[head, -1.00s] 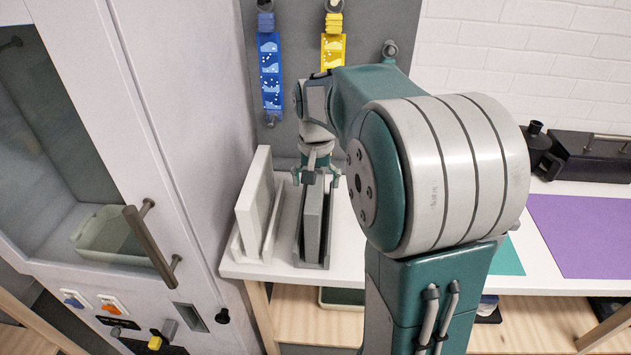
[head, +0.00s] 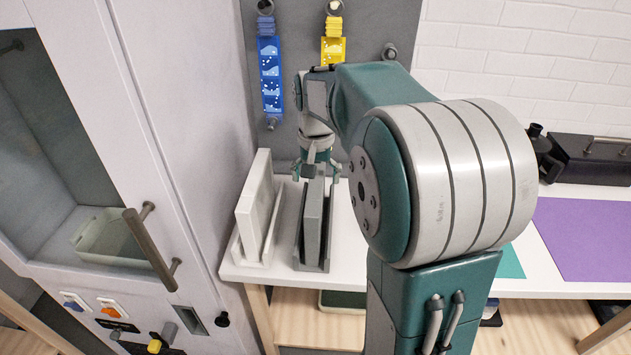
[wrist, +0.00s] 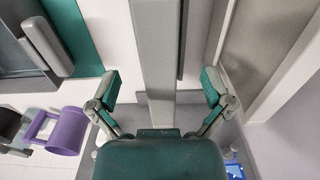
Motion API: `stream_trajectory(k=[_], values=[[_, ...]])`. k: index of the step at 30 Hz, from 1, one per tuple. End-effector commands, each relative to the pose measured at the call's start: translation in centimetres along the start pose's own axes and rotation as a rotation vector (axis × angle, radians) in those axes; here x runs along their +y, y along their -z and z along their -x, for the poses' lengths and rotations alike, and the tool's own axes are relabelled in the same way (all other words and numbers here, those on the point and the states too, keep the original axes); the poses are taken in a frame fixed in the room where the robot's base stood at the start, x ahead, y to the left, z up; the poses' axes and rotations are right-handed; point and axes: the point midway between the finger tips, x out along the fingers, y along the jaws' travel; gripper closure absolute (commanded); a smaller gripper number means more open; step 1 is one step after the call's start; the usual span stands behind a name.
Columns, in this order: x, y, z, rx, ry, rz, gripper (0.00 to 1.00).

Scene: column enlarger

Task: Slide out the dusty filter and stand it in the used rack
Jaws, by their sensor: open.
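A flat grey filter (head: 313,222) stands upright in a dark grey rack (head: 311,266) on the white bench; I take it to be the dusty one. My gripper (head: 317,175) is over the far part of its top edge, pointing down. In the wrist view the open fingers (wrist: 160,86) are spread either side of the grey filter (wrist: 158,45), with gaps on both sides. A white filter (head: 256,195) stands in a white rack (head: 243,256) to the left. I cannot read any rack label.
A tall pale cabinet (head: 185,110) with a glazed door and a projecting handle (head: 150,248) stands close on the left. Blue (head: 270,78) and yellow (head: 333,50) strips hang behind my gripper. A purple mat (head: 590,235) lies on the bench at the right.

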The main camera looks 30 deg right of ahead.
Motion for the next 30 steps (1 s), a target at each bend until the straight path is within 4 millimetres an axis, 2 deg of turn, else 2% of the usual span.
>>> stream_trajectory(k=[30], values=[[0.0,0.0,4.4,0.0,0.0,0.0,0.0]])
